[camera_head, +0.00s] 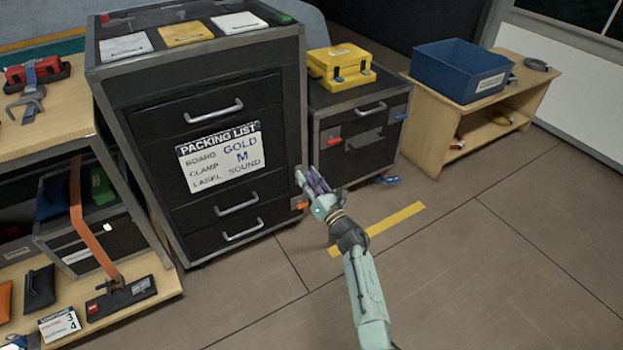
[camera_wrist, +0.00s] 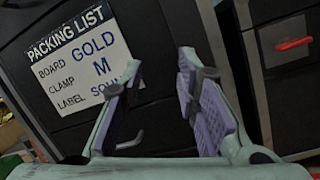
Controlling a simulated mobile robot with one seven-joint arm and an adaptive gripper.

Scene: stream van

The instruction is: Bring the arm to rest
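My gripper (camera_head: 312,182) is in front of the right side of the tall black drawer cabinet (camera_head: 205,105), above the floor. In the wrist view my gripper (camera_wrist: 160,72) has its two purple-padded fingers apart, with nothing between them. The packing list (camera_head: 220,158) on the cabinet front reads board gold, clamp M, label sound. It also shows in the wrist view (camera_wrist: 82,58), behind the left finger, which covers the end of its last line. A drawer handle shows low between the fingers in the wrist view.
A wooden shelf (camera_head: 440,117) carries a blue bin (camera_head: 458,72). A wooden rack with tools stands at the left. Floor (camera_head: 480,260) at the right front is clear.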

